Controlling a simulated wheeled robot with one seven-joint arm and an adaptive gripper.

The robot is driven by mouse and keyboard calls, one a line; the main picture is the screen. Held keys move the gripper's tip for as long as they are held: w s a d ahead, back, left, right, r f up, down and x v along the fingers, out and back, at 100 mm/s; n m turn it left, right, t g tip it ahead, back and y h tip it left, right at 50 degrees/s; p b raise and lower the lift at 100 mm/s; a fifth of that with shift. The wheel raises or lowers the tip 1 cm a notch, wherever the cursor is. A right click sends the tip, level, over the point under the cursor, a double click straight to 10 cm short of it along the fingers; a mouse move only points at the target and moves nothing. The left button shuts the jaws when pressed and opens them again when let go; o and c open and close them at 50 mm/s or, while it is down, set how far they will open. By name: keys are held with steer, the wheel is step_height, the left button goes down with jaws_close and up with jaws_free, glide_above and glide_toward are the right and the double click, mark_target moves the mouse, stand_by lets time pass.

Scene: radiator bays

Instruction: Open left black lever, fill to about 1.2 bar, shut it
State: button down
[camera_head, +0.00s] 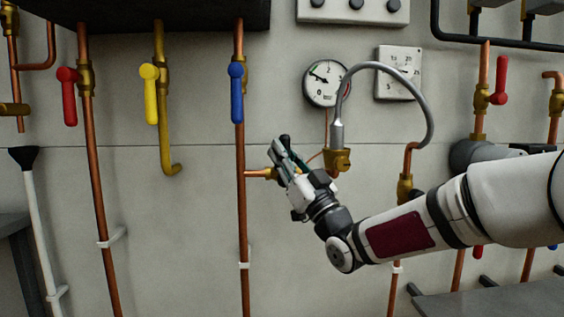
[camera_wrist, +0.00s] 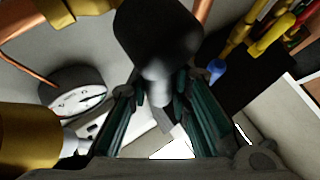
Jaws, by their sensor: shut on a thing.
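The left black lever (camera_wrist: 155,30) fills the upper middle of the wrist view, with its narrower part between my fingers. In the head view only a small dark end of the lever (camera_head: 285,140) shows at my fingertips. My gripper (camera_head: 281,153) is shut on it, left of the brass valve (camera_head: 338,160); the fingers (camera_wrist: 160,95) hide part of it. A grey braided hose (camera_head: 376,65) arches from this valve to a brass valve (camera_head: 405,188) on the right. The round pressure gauge (camera_head: 326,83) has its needle pointing to the upper left; an exact value is not readable.
Red (camera_head: 67,97), yellow (camera_head: 150,95) and blue (camera_head: 237,92) levers hang on pipes to the left. Another red lever (camera_head: 500,80) is at right. A square dial (camera_head: 398,73) sits beside the gauge. A copper pipe (camera_head: 242,210) runs down left of my gripper.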

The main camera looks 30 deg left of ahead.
steer(key=shift+f, duration=0.1)
stand_by(0.3)
steer(key=c, duration=1.4)
jaws_free()
steer(key=shift+c, duration=0.2)
steer(key=v, duration=1.2)
